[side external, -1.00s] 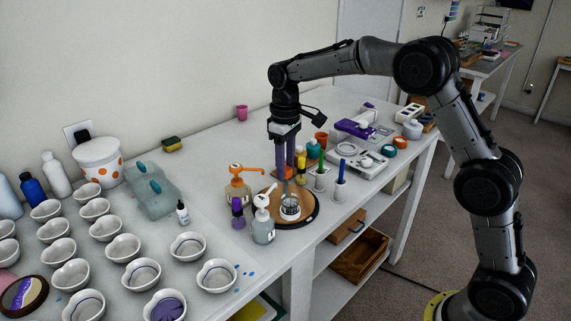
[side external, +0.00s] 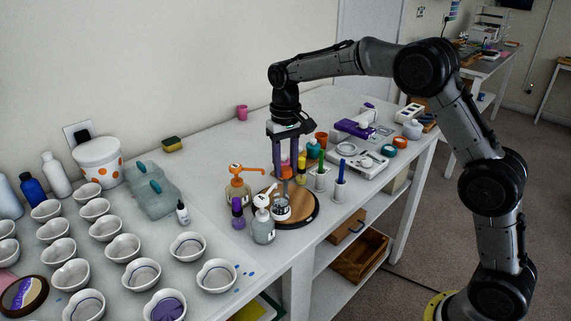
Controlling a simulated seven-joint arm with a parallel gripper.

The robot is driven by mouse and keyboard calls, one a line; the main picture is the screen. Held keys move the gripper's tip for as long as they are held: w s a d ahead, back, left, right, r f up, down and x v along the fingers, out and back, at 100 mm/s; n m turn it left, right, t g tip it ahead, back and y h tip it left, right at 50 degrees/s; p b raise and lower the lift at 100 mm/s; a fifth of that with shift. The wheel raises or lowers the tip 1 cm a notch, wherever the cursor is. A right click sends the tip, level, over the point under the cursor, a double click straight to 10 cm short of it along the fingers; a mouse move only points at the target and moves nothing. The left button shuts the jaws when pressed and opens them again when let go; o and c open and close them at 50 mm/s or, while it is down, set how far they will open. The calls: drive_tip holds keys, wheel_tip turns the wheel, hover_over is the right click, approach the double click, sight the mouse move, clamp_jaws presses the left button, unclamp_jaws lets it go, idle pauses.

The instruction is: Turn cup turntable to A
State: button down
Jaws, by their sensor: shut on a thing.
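The cup turntable (side external: 303,213) is a round wooden disc with a dark rim near the table's front edge. A small clear-and-white cup (side external: 281,209) stands on its left part, close to the white pump bottle. My gripper (side external: 286,173) points straight down over the turntable, its two fingers side by side. It is shut on a small orange knob (side external: 286,171) above the disc, behind the cup. The knob's lower part is partly hidden by the cup. I cannot make out a letter A or any other mark on the turntable.
A white pump bottle (side external: 262,222), a purple-capped bottle (side external: 238,212) and an orange-pump bottle (side external: 239,189) crowd the turntable's left. Several white bowls fill the table's left.

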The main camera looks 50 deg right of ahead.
drive_tip(key=shift+r+m, duration=0.15)
drive_tip(key=shift+m, duration=0.85)
drive_tip(key=shift+c, duration=2.2)
unclamp_jaws()
wheel_tip(320, 180, up, 14)
drive_tip(key=shift+f, duration=0.2)
